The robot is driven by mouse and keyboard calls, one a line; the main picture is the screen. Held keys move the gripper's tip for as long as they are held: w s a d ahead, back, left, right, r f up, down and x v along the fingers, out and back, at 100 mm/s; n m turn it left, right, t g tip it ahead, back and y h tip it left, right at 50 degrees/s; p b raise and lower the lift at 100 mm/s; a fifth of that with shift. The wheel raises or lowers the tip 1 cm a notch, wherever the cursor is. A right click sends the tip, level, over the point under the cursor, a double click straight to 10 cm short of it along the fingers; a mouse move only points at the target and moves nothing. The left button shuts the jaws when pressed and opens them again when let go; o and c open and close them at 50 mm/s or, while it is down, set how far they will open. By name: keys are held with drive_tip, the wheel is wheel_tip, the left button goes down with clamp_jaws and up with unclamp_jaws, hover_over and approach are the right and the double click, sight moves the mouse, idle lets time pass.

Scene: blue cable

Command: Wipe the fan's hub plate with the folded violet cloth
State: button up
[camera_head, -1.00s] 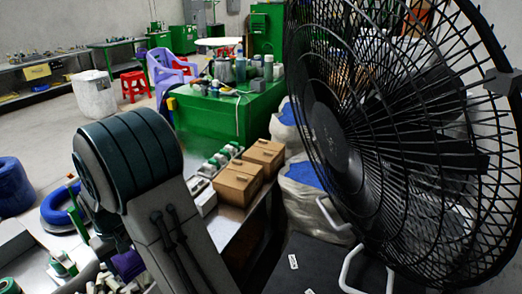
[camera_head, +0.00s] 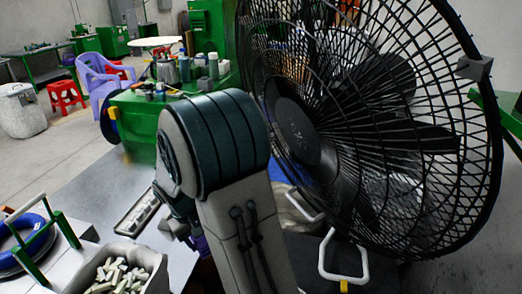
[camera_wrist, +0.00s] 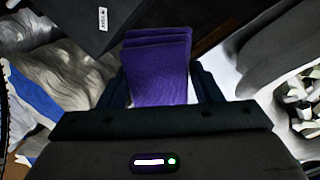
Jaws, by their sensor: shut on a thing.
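The folded violet cloth (camera_wrist: 158,68) is between the two fingers of my gripper (camera_wrist: 160,85) in the wrist view, and the gripper is shut on it. In the head view my arm hides most of the gripper; only a small violet patch (camera_head: 201,244) shows beside the arm. The large black fan (camera_head: 370,130) stands at the right, tilted toward me. Its round dark hub plate (camera_head: 297,131) faces left at the middle of the wire guard. The cloth is apart from the hub plate, lower and to its left.
A grey work table (camera_head: 100,195) carries a bin of pale pieces (camera_head: 118,275) and a blue ring (camera_head: 25,245) at the lower left. White bent-tube handles (camera_head: 343,262) stand below the fan. A green bench with bottles (camera_head: 135,108) and a purple chair (camera_head: 97,75) are behind.

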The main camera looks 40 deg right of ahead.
drive_tip(key=s+d+r+h, duration=0.3)
drive_tip(key=s+d+h, duration=0.1)
drive_tip(key=d+h, duration=0.15)
drive_tip(key=m+g+h, duration=0.1)
drive_tip(key=g+h, duration=0.2)
drive_tip(key=h, duration=1)
approach(293, 130)
drive_tip(key=shift+p+x, duration=1.4)
drive_tip(key=shift+x, duration=0.9)
drive_tip(key=shift+x, duration=0.95)
